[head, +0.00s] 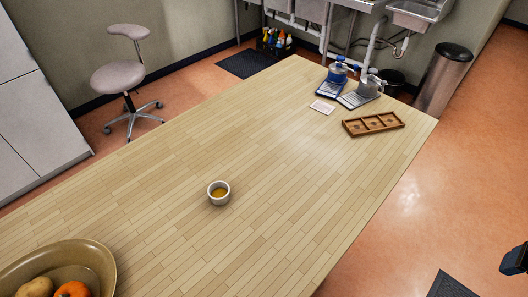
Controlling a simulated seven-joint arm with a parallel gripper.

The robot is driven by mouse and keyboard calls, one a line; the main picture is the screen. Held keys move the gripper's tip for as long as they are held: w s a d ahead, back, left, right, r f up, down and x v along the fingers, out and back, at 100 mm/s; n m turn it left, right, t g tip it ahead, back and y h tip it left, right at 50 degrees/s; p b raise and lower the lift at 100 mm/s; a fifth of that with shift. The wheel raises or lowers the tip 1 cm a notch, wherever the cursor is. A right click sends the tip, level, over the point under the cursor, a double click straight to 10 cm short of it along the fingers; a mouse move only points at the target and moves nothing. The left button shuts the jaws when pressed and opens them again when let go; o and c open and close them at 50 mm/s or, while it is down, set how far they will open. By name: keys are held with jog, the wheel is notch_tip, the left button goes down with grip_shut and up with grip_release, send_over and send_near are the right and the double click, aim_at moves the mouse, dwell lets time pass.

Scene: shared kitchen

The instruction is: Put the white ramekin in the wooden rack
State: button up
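The white ramekin (218,194) stands upright on the wooden table, near the middle of the head view. Its inside shows yellow-brown; I cannot tell whether that is a filling. The wooden rack (373,123) lies flat toward the table's far right end. It has three compartments in a row, and no ramekin shows in them. A dark part at the right edge of the view, over the floor, seems to be my gripper (514,261). It is cut off by the frame and far from both ramekin and rack. Its fingers cannot be made out.
A large brown bowl (98,256) with a pumpkin (73,289) and another round item stands at the near left. Behind the rack are two grinder-like devices with blue (338,71) and grey tops, plus a pale card (322,107). The table between ramekin and rack is clear.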

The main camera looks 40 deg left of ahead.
jog(key=w+a+f+n+y, duration=0.15)
jog(key=w+a+n, duration=0.3)
jog(key=a, duration=0.85)
jog(key=n+g+y, duration=0.3)
jog(key=n, duration=0.8)
send_near(217, 193)
jog(key=shift+s+d+r, duration=0.15)
jog(key=shift+d+r, duration=0.4)
jog(key=shift+r, duration=0.25)
jog(key=shift+x, duration=1.3)
jog(key=shift+x, duration=2.65)
